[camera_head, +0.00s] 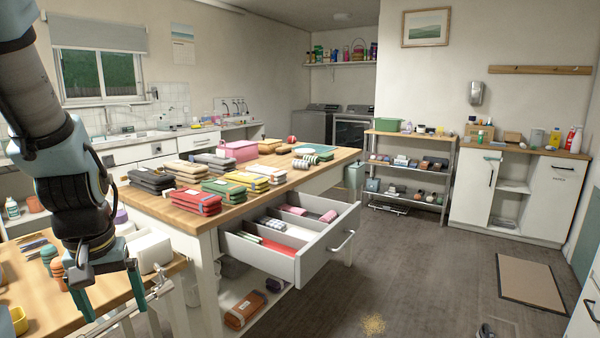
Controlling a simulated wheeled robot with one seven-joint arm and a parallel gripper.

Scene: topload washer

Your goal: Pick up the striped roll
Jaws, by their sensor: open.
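A small dark-and-white striped roll (304,163) lies on the wooden-topped table (335,166), towards its right end, beside green and white folded cloths (318,150). It is small in view, so I cannot tell its exact shape. A light patterned bundle (272,224) and a pink one (328,216) lie in the open drawer below; whether either is a roll is unclear. My gripper (110,298) hangs at the left, pointing down, with its fingers apart and nothing between them. It is well left of the table and apart from the striped roll.
The open drawer (322,256) juts from the table's front side. Several stacks of folded cloths, including a red one (196,201), crowd the table. A lower wooden table (105,292) is beneath my gripper. The floor (437,265) at right is mostly clear, with a mat (530,283).

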